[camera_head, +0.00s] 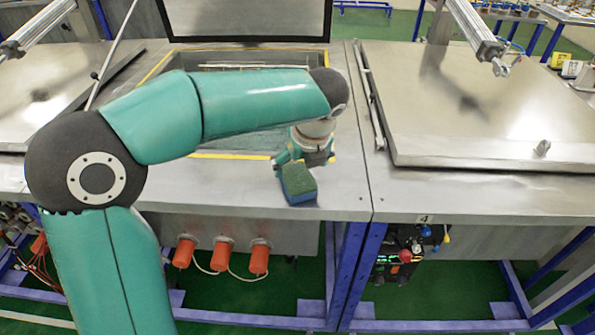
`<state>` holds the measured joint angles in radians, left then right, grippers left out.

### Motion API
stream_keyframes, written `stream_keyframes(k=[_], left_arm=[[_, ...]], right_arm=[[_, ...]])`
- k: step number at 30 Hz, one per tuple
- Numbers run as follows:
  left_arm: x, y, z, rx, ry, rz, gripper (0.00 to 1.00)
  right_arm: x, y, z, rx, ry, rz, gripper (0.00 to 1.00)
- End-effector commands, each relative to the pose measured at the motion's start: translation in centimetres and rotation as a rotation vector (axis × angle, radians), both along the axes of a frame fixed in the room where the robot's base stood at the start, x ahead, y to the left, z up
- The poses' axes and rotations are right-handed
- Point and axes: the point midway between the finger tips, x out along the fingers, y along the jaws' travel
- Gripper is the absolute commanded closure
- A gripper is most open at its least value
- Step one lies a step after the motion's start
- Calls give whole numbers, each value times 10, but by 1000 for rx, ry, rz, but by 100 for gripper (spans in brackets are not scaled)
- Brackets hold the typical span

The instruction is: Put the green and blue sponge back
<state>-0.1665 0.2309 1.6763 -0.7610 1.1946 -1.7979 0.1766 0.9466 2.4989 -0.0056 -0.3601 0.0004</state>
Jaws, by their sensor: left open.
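The green and blue sponge (298,184) lies on the steel bench top near its front edge, green side up and blue below. My left arm reaches in from the lower left and bends over the bench. My left gripper (291,165) is at the sponge's back edge, pointing down, partly hidden by its own wrist. It is open; whether it touches the sponge I cannot tell. My right gripper does not show.
A closed steel lid (470,105) with a pneumatic cylinder (474,30) is on the right. Orange plugs (223,254) hang below the bench front.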

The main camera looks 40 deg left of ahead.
Motion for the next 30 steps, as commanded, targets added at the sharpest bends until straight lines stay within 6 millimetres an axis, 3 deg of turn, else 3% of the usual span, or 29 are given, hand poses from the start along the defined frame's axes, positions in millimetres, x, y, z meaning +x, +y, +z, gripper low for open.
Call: stream_keyframes(k=[3,9,30], left_arm=[[-5,-8,24,0,-4,-2,9],[-10,-16,46,0,-2,-1,9],[-12,-18,51,0,1,-2,9]], right_arm=[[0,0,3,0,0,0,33],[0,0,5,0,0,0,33],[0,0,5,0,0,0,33]])
